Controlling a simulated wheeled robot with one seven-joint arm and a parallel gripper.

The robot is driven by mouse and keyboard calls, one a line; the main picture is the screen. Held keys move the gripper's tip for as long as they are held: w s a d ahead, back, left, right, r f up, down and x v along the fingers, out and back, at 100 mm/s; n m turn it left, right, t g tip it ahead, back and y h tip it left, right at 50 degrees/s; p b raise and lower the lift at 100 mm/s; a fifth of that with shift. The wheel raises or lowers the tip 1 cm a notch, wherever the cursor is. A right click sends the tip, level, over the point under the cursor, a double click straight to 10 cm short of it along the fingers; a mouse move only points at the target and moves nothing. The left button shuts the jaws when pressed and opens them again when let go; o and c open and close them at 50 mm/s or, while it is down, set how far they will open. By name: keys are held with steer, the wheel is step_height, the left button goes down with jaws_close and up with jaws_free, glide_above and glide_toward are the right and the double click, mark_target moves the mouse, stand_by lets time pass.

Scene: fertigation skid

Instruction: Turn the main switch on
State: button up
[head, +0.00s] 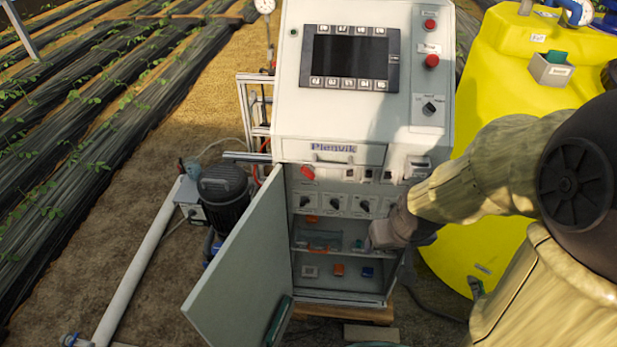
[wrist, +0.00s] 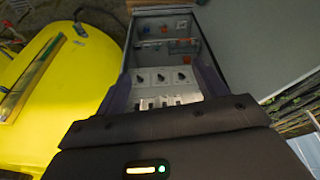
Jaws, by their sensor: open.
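The grey control cabinet (head: 348,118) stands with its lower door (head: 240,262) swung open to the left. In the head view, a red handle (head: 307,173) sits at the upper left of the open compartment; it may be the main switch, but its label and position are unreadable. My gripper (head: 388,234) is at the right side of the opening, apart from the red handle. Its fingertips are not clear there. In the wrist view, my gripper (wrist: 165,85) is open and faces the compartment, with black rotary knobs (wrist: 162,77) beyond it. The red handle is not visible there.
Black knobs (head: 335,203) line a row inside, above shelves with small coloured parts (head: 338,269). Red buttons (head: 431,61) and a black selector (head: 429,108) sit on the upper panel. A yellow tank (head: 520,60) stands close on the right, a dark pump (head: 223,193) on the left.

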mark_target(308, 175)
steer(key=w+a+f+n+t+b, duration=0.3)
steer(key=w+a+f+n+b, duration=0.25)
steer(key=w+f+n, duration=0.2)
steer(key=w+a+f+n+t+b, duration=0.4)
steer(key=w+a+f+n+b, duration=0.15)
steer(key=w+f+b, duration=0.2)
steer(key=w+a+f+n+t+b, duration=0.1)
steer(key=w+a+n+t+b, duration=0.3)
steer(key=a+n+t+b, duration=0.3)
steer(key=a+n, duration=0.2)
steer(key=n, duration=0.3)
steer(key=shift+h+b, duration=0.35)
steer(key=shift+h, duration=0.05)
steer(key=shift+w+a+f, duration=0.1)
steer(key=shift+a, duration=0.15)
steer(key=w, duration=1.7)
steer(key=shift+d, duration=0.4)
steer(key=shift+c, duration=0.2)
